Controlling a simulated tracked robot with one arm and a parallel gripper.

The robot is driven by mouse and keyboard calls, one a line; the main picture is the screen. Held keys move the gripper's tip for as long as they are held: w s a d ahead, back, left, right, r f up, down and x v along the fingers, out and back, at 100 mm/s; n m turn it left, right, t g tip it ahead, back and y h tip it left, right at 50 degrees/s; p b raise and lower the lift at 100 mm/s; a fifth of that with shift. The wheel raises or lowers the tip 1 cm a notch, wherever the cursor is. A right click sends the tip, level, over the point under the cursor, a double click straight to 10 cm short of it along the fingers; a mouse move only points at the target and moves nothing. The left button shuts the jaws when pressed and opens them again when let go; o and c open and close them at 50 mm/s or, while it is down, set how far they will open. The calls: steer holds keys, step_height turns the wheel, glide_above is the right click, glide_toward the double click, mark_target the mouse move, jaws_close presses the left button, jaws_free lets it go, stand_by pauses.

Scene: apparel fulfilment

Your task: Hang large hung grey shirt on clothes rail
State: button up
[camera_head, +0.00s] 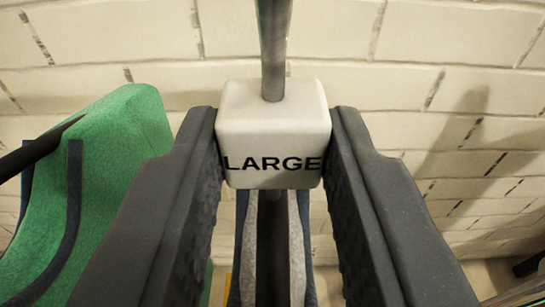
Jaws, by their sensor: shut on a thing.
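My gripper (272,125) is shut on the white block (272,108) marked LARGE, with one dark finger on each side of it. A metal rod (273,45), the hanger's hook stem, rises from the block and leaves the top of the picture. Below the block, a dark hanger part (273,245) and a narrow strip of the grey shirt (297,250) with blue edges show between my fingers. The rest of the shirt is hidden. The hook's tip is out of view, and I cannot make out the clothes rail.
A green garment (125,165) with a dark blue band hangs close at the left, beside my left finger. A dark bar (30,155) reaches it from the left edge. A pale brick wall (430,45) stands behind. The right side looks mostly clear.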

steer(key=o, duration=1.1)
steer(key=shift+c, duration=0.2)
steer(key=s+a+r, duration=0.1)
steer(key=s, duration=1.2)
steer(key=shift+s+r, duration=0.3)
steer(key=shift+r, duration=0.1)
